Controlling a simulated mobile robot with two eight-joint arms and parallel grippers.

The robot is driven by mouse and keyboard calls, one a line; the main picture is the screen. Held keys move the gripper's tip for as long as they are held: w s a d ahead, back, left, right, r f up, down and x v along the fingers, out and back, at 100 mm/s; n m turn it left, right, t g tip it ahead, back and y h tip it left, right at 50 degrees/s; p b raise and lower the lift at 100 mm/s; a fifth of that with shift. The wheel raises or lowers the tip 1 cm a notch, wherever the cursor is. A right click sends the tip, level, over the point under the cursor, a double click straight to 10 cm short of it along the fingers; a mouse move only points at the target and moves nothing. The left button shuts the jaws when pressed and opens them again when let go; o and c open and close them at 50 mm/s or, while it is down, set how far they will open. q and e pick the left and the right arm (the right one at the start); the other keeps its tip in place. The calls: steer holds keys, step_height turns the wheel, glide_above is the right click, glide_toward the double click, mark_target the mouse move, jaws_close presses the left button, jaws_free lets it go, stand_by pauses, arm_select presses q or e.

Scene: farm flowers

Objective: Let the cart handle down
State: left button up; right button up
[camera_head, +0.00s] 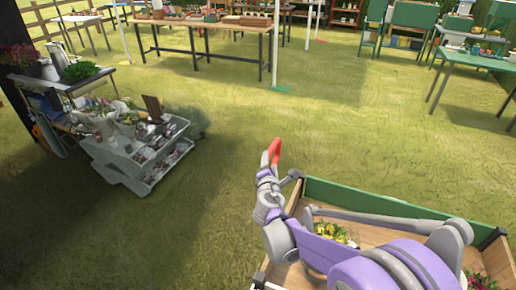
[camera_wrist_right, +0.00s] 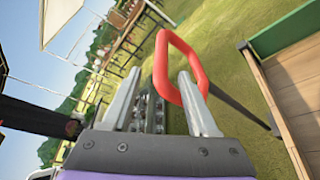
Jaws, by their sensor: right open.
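The cart (camera_head: 400,202) is at the lower right of the head view, with a green end board and wooden inside. Its handle (camera_head: 275,151) is a red loop, seen raised above the grass beyond the cart's left corner. In the right wrist view the red handle (camera_wrist_right: 162,62) tops a dark bar. My right gripper (camera_head: 268,172) is right at the handle. Its jaws are open in the wrist view (camera_wrist_right: 158,85), with part of the loop between the fingers and close to the right finger. I cannot tell whether it touches. My left gripper is not in view.
Yellow flowers (camera_head: 333,232) sit in the cart, partly behind my arm. A grey tiered stand (camera_head: 150,175) with pots is on the left. Wooden tables (camera_head: 210,24) and green tables (camera_head: 480,60) stand farther back. The grass between is clear.

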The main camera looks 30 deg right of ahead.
mark_target(271, 150)
steer(key=x, duration=1)
steer(key=shift+d+f, duration=0.1)
steer(key=shift+d, duration=0.05)
steer(key=shift+s, duration=0.1)
jaws_close()
stand_by(0.9)
